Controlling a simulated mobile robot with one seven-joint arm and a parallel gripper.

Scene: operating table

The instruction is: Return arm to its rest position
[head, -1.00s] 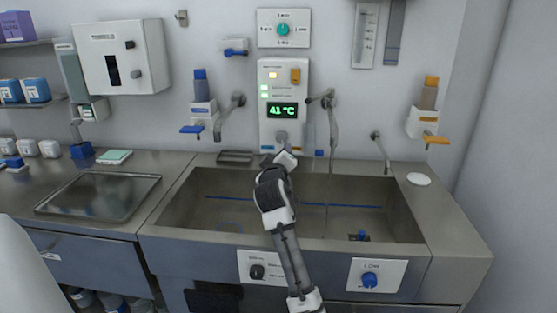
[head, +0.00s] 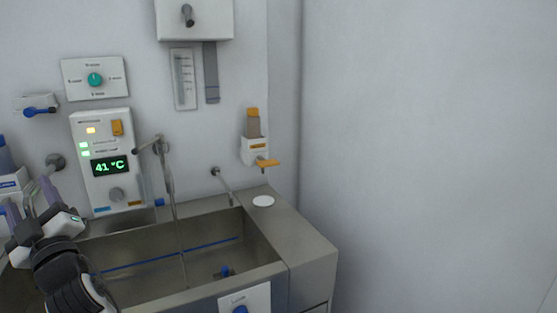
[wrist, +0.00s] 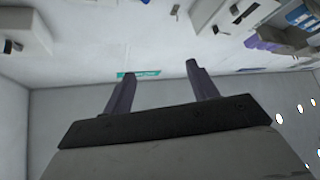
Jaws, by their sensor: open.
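My arm (head: 62,272) enters the head view at the lower left, in front of the sink's left part. My gripper (head: 30,204) points up at the end of it, left of the panel reading 41 °C. In the wrist view my gripper (wrist: 158,78) shows two purple-grey fingers spread apart with nothing between them. The wrist view looks past them at pale walls and a small green sign (wrist: 138,75). The lower part of my arm is out of the picture.
The steel sink (head: 272,262) lies below and right of my gripper. A tap (head: 167,180) hangs over it. The control panel (head: 107,165) and an orange-lever dispenser (head: 255,145) are on the wall. Right of the sink is bare wall (head: 430,150).

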